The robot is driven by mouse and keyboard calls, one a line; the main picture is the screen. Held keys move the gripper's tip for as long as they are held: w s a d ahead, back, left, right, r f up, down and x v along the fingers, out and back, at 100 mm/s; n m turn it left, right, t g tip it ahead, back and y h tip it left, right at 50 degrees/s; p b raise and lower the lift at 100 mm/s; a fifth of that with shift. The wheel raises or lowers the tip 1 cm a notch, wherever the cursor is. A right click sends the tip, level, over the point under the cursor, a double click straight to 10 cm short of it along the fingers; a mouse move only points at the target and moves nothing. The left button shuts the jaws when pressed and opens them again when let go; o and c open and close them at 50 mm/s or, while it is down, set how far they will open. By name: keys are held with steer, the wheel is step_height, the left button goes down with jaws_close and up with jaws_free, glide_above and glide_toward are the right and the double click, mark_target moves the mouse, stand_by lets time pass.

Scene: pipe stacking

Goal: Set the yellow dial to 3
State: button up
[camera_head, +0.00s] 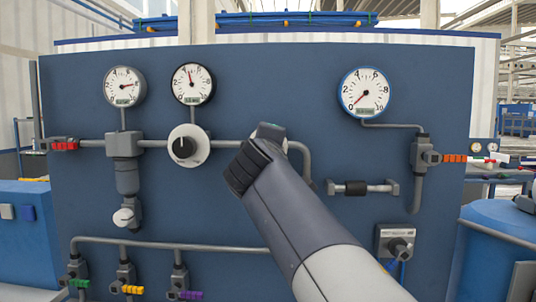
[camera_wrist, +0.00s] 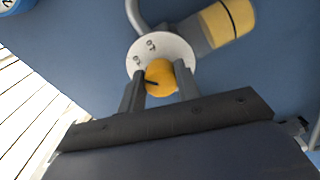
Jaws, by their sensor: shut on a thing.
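The yellow dial (camera_wrist: 158,75) is a round orange-yellow knob with a short black mark, on a white disc (camera_wrist: 175,47) with small dark numerals in the wrist view. The numerals are too small and turned to read surely. My gripper (camera_wrist: 160,86) has one finger on each side of the knob and is shut on it. In the head view my arm reaches to the panel just right of the white dial, and its end hides the yellow dial and my fingers.
The blue panel (camera_head: 330,142) carries three round gauges: left (camera_head: 124,86), middle (camera_head: 193,84) and right (camera_head: 364,93). A white dial with a black knob (camera_head: 184,147) is left of my arm. A yellow cylinder with a black band (camera_wrist: 229,20) is close above the yellow dial.

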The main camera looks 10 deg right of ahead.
stand_by(0.4)
steer(key=o, duration=1)
steer(key=shift+c, duration=0.2)
steer(key=b+v, duration=0.1)
steer(key=v, duration=0.9)
steer(key=shift+s, duration=0.4)
steer(key=shift+w+a, duration=0.1)
steer(key=p+x, duration=0.1)
steer(key=x, duration=0.9)
steer(key=shift+w, duration=0.3)
